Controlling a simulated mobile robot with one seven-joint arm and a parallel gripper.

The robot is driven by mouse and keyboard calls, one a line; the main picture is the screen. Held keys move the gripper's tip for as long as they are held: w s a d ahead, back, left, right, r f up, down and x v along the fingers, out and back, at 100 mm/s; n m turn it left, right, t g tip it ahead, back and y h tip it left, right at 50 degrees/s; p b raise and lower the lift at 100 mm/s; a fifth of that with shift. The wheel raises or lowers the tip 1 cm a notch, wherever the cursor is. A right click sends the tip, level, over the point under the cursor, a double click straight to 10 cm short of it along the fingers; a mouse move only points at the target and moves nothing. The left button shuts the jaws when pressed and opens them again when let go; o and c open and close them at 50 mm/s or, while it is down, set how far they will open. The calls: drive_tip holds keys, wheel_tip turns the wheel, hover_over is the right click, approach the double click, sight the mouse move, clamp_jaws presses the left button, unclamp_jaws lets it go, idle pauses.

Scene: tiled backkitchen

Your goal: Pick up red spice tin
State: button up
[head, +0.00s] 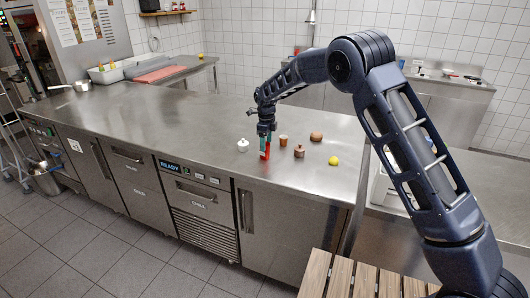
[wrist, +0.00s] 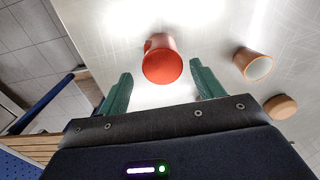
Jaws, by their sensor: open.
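The red spice tin (wrist: 162,62) stands on the steel counter, between and slightly beyond the two green fingertips in the wrist view. My gripper (wrist: 160,84) is open, with one finger to each side of the tin and a visible gap on both sides. In the head view the red tin (head: 265,150) shows right at my gripper (head: 266,142), near the counter's front edge, partly covered by the fingers. I cannot tell the exact height of the fingertips over the counter.
A white lidded pot (head: 243,145) stands left of the tin. A terracotta cup (head: 283,140), brown items (head: 299,151) (head: 316,136) and a yellow ball (head: 334,160) stand to the right.

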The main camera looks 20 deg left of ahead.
sight(265, 156)
drive_tip(key=shift+w+a+f, duration=0.1)
drive_tip(key=shift+a+f, duration=0.1)
drive_tip(key=shift+f, duration=1.1)
drive_tip(key=shift+w+a+f, duration=0.1)
drive_tip(key=shift+a+f, duration=0.05)
drive_tip(key=shift+f, duration=1.15)
drive_tip(key=c, duration=1.1)
